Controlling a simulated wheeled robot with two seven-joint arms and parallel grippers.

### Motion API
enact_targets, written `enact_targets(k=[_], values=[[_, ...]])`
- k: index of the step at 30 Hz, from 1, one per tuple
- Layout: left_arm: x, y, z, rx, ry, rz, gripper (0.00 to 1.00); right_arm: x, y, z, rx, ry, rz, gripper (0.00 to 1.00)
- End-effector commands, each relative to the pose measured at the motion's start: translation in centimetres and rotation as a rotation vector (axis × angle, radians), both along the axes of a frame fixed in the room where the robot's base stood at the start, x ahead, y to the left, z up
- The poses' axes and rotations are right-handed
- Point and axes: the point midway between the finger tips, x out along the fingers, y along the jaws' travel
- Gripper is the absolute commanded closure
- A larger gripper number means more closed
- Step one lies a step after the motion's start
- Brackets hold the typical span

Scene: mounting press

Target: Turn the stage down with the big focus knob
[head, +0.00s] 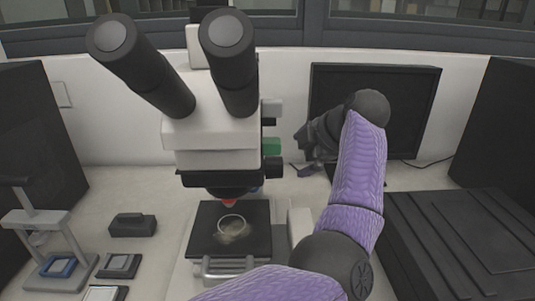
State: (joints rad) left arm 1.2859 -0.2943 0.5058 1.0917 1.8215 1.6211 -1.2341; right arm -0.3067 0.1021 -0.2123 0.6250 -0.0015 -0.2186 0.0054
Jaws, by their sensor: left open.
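The white microscope (212,135) stands left of centre, with two black eyepieces. Its black stage (203,222) lies under the objective and carries a clear round dish (232,226) with a pale sample. A dark knob (272,167) sticks out on the microscope's right side, below a green part (271,147); I cannot tell whether it is the big focus knob. My left gripper (304,151) is open, to the right of these parts and apart from them in the picture. My purple left arm hides part of the bench right of the stage. My right gripper is not in view.
A black monitor (405,110) stands behind my arm. A dark ridged case (470,240) fills the lower right. A small press stand (45,240), a dark block (132,225) and small trays (119,265) sit at the left. The bench behind the dark block is clear.

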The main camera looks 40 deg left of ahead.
Motion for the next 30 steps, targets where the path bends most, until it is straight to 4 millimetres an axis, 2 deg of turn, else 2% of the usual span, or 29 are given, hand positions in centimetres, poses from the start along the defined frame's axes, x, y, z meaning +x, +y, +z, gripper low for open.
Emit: enact_targets(k=[4, 9, 15, 25, 26, 30], values=[[0.2, 0.8, -1.1, -0.004, 0.005, 0.0, 0.0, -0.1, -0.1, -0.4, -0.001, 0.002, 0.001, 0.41], [0.9, 3.7, -4.3, -0.003, 0.006, 0.002, 0.0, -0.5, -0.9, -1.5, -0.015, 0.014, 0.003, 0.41], [1.6, 6.1, -6.8, -0.002, 0.004, 0.0, 0.0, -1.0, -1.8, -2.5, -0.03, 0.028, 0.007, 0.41], [1.8, 6.7, -7.1, -0.003, 0.0, -0.001, 0.0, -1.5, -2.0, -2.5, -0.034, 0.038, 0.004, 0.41], [1.8, 6.7, -7.1, -0.003, 0.0, -0.001, 0.04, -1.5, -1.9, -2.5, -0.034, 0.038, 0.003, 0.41], [1.8, 6.7, -7.1, -0.002, 0.001, 0.0, 0.34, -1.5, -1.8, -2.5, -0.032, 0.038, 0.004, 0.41]])
